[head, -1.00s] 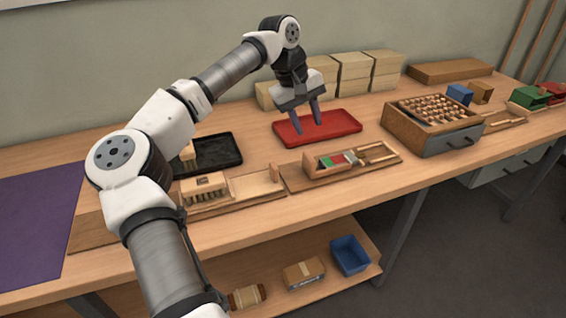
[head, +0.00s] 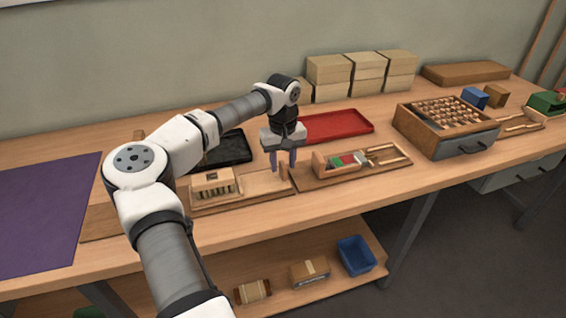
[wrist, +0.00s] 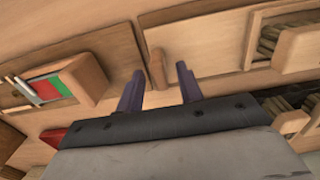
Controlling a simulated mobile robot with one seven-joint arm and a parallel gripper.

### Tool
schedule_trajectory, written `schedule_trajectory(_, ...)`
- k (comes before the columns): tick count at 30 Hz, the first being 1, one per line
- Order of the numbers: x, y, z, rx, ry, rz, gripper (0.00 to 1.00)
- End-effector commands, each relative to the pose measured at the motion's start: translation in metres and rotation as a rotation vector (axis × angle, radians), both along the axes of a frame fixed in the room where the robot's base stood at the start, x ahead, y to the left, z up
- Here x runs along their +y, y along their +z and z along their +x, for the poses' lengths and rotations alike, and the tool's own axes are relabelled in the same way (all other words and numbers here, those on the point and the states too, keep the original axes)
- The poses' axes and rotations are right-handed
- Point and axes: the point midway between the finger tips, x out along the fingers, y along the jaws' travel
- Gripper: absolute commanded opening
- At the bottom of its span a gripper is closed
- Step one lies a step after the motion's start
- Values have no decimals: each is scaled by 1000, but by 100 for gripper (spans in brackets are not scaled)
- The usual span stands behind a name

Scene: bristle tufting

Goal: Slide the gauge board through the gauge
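A flat wooden board (head: 258,187) lies on the bench, and I take it as the gauge board. It also shows in the wrist view (wrist: 210,50). A small upright peg (wrist: 157,68) stands at its right end in the head view. A slotted wooden block (head: 213,183), seemingly the gauge, stands at the left end, with brush-like tufts under it. My gripper (head: 283,163) points down at the peg. Its fingers (wrist: 160,72) are open, one on each side of the peg and apart from it. Whether the tips reach below the peg's top is unclear.
To the right is a holder (head: 325,166) with green, red and white pieces on a wooden base. A red tray (head: 345,126) and a black tray (head: 232,152) lie behind. A drawer box (head: 412,125) stands farther right. A purple mat (head: 40,215) covers the left.

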Motion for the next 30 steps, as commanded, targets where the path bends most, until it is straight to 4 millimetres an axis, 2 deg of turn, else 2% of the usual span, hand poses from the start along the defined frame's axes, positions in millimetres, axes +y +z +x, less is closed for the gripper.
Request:
schedule_trajectory(4, 0, -11, 0, 1, 0, -1, 36)
schedule_trajectory(13, 0, -13, 0, 0, 0, -1, 36)
schedule_trajectory(22, -1, -13, 0, 0, 0, -1, 0)
schedule_trajectory(30, 0, -12, 0, 0, 0, -1, 0)
